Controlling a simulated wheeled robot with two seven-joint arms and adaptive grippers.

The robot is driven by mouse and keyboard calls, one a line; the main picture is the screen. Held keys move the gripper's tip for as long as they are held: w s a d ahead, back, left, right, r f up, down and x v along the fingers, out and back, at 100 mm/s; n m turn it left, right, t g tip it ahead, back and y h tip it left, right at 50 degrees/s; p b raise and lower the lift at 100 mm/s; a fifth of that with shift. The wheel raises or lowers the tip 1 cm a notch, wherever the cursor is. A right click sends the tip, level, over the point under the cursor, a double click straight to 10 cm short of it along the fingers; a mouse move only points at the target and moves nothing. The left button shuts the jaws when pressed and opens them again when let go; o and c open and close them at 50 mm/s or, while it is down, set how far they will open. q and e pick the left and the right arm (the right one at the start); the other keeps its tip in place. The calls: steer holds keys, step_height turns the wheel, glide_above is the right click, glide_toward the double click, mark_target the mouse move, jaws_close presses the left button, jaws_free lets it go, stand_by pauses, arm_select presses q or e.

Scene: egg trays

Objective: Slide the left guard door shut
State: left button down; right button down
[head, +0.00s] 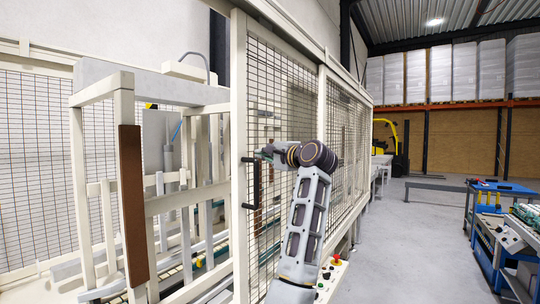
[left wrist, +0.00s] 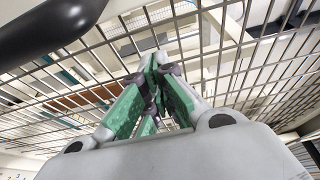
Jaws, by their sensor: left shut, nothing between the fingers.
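The left guard door (head: 240,120) is a cream-framed wire mesh panel standing upright in the head view. A black bar handle (head: 251,183) is fixed on its left frame post. Left of that post the front is open, and the machine's inside shows. My left gripper (head: 265,152) is shut and empty, close to the mesh near the handle's upper end. In the left wrist view its green fingers (left wrist: 155,65) meet in front of the mesh (left wrist: 230,55), with the dark handle (left wrist: 50,28) at the upper left. I cannot tell whether the fingertips touch the door. My right gripper is out of view.
A second mesh panel (head: 346,140) continues to the right. A brown strip (head: 133,205) covers a cream post inside the opening. A control panel with buttons (head: 332,272) sits low beside my arm. A blue cart (head: 490,250) stands far right; the floor (head: 410,240) between is clear.

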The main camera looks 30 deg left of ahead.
mark_target(251, 154)
arm_select(q)
steer(key=shift+s, duration=1.9)
steer(key=shift+a, duration=0.2)
